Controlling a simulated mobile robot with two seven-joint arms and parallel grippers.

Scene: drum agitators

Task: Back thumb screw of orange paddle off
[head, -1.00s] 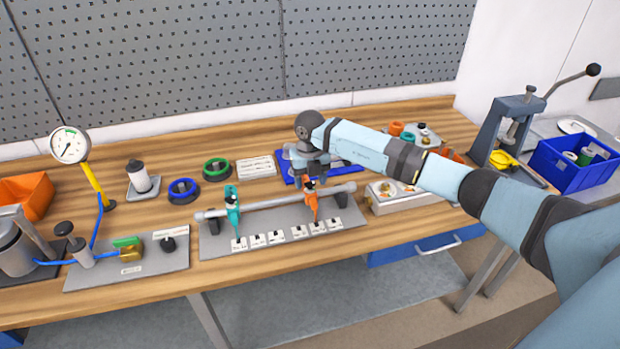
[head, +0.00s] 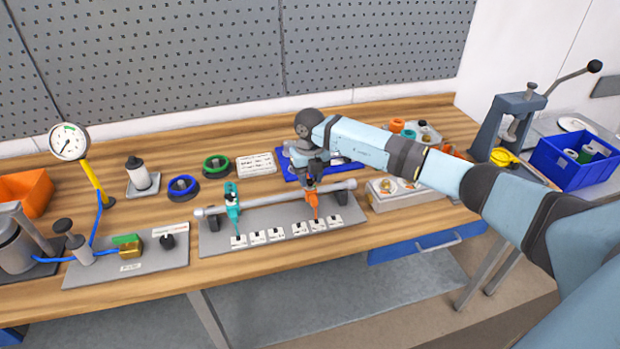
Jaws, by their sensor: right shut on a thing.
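The orange paddle (head: 312,199) hangs on the grey rod (head: 270,204) of the stand, right of the middle. My right gripper (head: 310,182) is at the top of the orange paddle, pointing down, with its fingers shut on the thumb screw there. The screw itself is hidden by the fingers, and I cannot see whether it still sits in the paddle. My left gripper is not in view.
Several white labelled tiles (head: 275,235) lie along the front of the grey base plate (head: 215,243). A blue tray (head: 292,172) lies behind the rod under my right arm. A beige box (head: 388,193) stands to the right. Bare wood shows left of the stand's back.

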